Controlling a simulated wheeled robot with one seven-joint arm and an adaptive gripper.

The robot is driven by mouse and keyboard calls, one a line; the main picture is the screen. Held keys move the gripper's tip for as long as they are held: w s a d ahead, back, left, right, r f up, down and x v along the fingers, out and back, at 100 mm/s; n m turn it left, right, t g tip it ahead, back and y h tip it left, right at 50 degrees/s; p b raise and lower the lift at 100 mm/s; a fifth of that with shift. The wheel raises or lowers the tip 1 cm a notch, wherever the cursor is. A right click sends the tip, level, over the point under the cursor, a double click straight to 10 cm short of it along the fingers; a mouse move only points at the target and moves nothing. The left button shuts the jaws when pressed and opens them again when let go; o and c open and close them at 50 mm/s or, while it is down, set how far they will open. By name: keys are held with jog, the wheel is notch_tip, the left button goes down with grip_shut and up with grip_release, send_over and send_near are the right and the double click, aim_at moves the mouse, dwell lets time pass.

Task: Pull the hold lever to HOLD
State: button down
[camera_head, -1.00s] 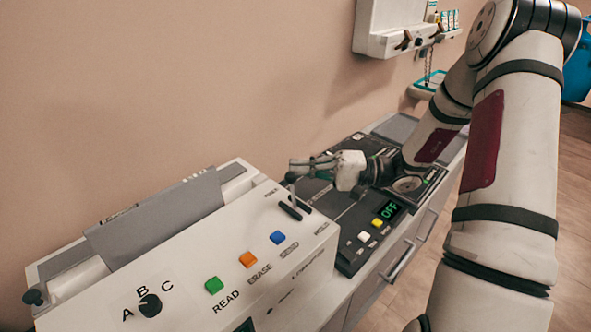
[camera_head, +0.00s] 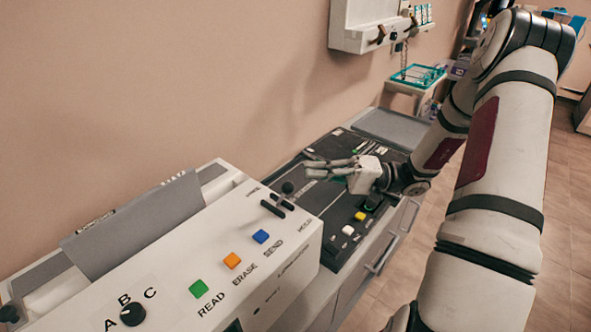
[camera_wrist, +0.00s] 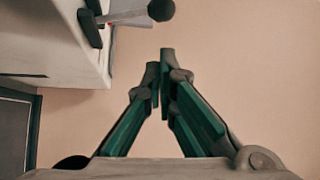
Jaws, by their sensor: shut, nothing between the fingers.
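The hold lever (camera_head: 287,188) has a dark ball knob and stands at a slot in the top of the white console, at its right end. The lever knob also shows at the top of the wrist view (camera_wrist: 161,10). My gripper (camera_head: 307,159) is shut and empty, to the right of and beyond the knob in the head view. In the wrist view its green fingers (camera_wrist: 161,62) converge below the knob, apart from it. I cannot tell exactly which slot position the lever is in.
The white console (camera_head: 215,245) carries green, orange and blue buttons and an A-B-C dial (camera_head: 133,314). A dark control panel (camera_head: 330,205) lies on the counter under my gripper. A wall shelf (camera_head: 365,30) is at the back. The beige wall runs behind the console.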

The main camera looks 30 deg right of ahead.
jog(key=v, duration=0.6)
dwell(0.4)
jog(key=s+a+r+n+g+h, duration=0.1)
jog(key=s+a+r+g+h, duration=0.3)
jog(key=a, duration=0.3)
jog(key=s+a+r+n+g+h, duration=0.2)
jog(key=s+a+g+h, duration=0.1)
jog(key=a+g, duration=0.3)
jog(key=s+a+r+t+h, duration=0.2)
jog(key=s+r+t+h, duration=0.4)
jog(key=s+h, duration=0.5)
jog(key=shift+s+r, duration=0.2)
jog(key=shift+r, duration=0.45)
